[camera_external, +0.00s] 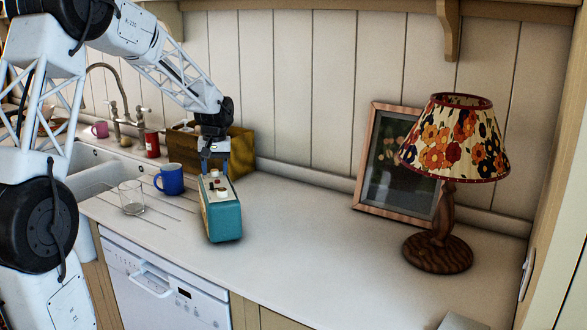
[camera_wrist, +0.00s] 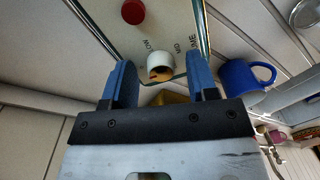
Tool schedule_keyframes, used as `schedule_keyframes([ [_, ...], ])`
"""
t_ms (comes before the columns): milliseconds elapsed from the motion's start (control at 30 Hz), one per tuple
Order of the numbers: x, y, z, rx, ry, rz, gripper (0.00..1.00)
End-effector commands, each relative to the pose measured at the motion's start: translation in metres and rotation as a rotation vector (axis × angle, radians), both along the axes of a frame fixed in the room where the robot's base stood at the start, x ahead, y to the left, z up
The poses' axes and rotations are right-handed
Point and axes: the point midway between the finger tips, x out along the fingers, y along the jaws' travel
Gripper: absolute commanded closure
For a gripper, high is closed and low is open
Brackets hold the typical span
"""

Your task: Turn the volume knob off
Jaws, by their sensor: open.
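A teal radio (camera_external: 226,221) stands on the counter with its pale top facing up. White knobs and a small red part show on its top in the external view. In the wrist view, a white knob (camera_wrist: 160,62) with a dark and orange mark sits beside printed letters, partly legible as "LOW" and "OME". A red button (camera_wrist: 133,11) is farther along the top. My gripper (camera_wrist: 160,72) is open over the radio's far end, pointing down, its blue fingers on either side of the white knob. Whether they touch it is unclear. In the external view, my gripper (camera_external: 215,165) partly hides this end.
A wooden box (camera_external: 240,150) is behind my gripper. The counter to the right is clear up to the lamp (camera_external: 440,225) and picture frame (camera_external: 385,160).

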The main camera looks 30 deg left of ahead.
Motion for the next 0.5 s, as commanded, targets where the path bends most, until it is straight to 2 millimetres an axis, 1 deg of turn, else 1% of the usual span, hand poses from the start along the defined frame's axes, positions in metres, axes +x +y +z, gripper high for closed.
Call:
schedule_keyframes([
  [167, 0.000, 0.000, 0.003, 0.001, -0.001, 0.000, 0.47],
  [267, 0.001, 0.000, 0.008, 0.001, -0.002, 0.000, 0.47],
  [367, 0.001, 0.000, 0.017, 0.001, -0.002, 0.000, 0.47],
  [500, 0.002, -0.001, 0.034, 0.001, -0.003, 0.000, 0.47],
])
